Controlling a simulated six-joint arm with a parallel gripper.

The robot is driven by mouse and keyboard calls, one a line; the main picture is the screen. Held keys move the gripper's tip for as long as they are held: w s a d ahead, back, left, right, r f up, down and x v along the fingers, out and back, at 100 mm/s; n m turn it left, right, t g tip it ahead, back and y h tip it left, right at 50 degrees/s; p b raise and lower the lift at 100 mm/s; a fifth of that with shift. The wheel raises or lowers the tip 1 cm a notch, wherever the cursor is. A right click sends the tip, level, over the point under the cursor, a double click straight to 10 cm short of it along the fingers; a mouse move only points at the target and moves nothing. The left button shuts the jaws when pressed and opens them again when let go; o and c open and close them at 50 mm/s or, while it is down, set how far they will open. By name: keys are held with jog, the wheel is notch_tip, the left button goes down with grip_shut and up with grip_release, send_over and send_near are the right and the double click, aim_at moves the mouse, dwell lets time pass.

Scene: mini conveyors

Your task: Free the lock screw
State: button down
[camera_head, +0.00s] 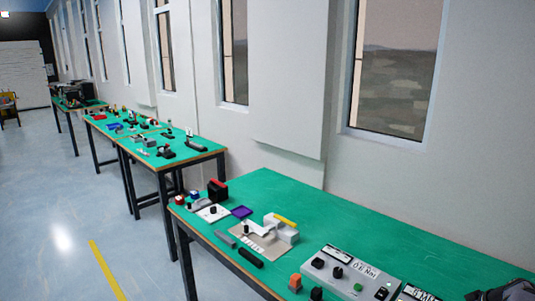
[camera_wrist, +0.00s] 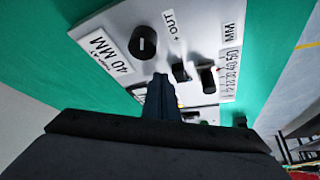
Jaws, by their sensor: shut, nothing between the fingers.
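In the wrist view a white panel (camera_wrist: 110,38) carries a round black knob (camera_wrist: 143,42) with a white mark, a "40 MM" label and an "OUT" label. A small dark knob (camera_wrist: 181,71) and a black cylindrical knob (camera_wrist: 207,77) stand to its right, beside a printed MM scale (camera_wrist: 229,75). I cannot tell for certain which of these is the lock screw. My gripper (camera_wrist: 160,82) is shut and empty, its fingers over the panel's lower part, left of the two small knobs. Whether it touches the panel is unclear. The fingers hide part of the panel.
In the head view a grey control box (camera_head: 330,285) with knobs and buttons stands on the green table (camera_head: 375,228), left of a partly cut-off labelled panel (camera_head: 418,292). A beige fixture (camera_head: 262,240) and dark rods lie further left. The table's back right is clear.

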jog(key=shift+b, duration=0.35)
jog(key=shift+s, duration=0.25)
jog(key=shift+d+r, duration=0.1)
jog(key=shift+r, duration=0.1)
notch_tip(320, 180, up, 6)
jog(key=shift+f+p, duration=0.15)
jog(key=shift+p, duration=1)
